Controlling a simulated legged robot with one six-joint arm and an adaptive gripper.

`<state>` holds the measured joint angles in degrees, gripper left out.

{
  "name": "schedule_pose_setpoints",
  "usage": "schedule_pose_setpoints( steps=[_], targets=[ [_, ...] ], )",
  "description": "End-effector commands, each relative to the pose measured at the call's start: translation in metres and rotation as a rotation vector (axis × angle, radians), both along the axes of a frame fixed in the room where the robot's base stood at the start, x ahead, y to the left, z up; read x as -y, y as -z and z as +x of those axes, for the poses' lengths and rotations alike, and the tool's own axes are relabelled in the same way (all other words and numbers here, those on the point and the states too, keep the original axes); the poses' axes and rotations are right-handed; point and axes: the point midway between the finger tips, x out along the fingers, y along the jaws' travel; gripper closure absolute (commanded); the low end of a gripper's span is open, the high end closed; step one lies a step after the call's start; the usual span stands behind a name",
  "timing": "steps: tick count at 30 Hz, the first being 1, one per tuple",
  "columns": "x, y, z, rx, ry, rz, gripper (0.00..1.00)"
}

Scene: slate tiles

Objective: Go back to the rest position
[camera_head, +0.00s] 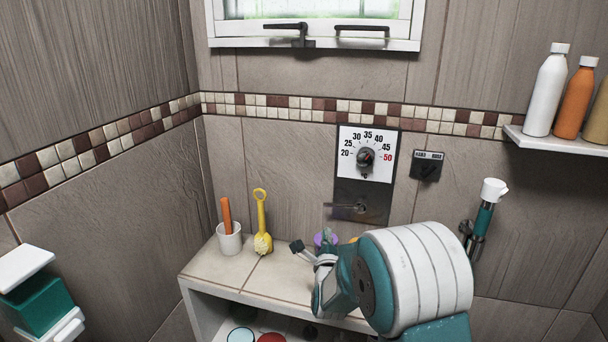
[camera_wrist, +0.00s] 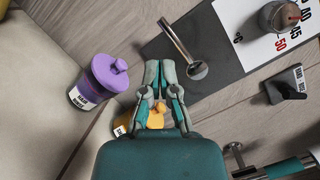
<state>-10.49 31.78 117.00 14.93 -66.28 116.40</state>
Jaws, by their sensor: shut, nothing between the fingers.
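My gripper (camera_wrist: 160,66) shows in the wrist view with its two grey and teal fingers together and nothing between them. It is in front of the wall, close to the metal lever (camera_wrist: 184,42) of the dial panel as seen in that view; I cannot tell the exact gap. In the head view my teal and white arm reaches over the right part of the tiled ledge (camera_head: 262,273), and the fingers cannot be made out clearly. A purple-lidded jar (camera_wrist: 96,82) is left of the fingers. A yellow-orange jar (camera_wrist: 155,117) is partly hidden behind them.
A white cup (camera_head: 229,241) with an orange handle and a yellow brush (camera_head: 262,222) stand on the ledge's left. The dial panel (camera_head: 367,152) is on the wall. A shelf (camera_head: 556,143) with bottles is at right, above a teal wall-mounted handset (camera_head: 484,218).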

Motion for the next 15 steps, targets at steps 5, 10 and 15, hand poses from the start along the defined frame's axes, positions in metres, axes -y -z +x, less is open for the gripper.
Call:
schedule_pose_setpoints(
  steps=[5, 10, 15],
  targets=[
    [0.008, -0.039, -0.024, -0.173, -0.036, -0.288, 1.00],
    [0.016, -0.062, -0.061, -0.328, -0.113, -0.582, 1.00],
    [0.024, -0.077, -0.111, -0.463, -0.226, -0.882, 1.00]
  ],
)
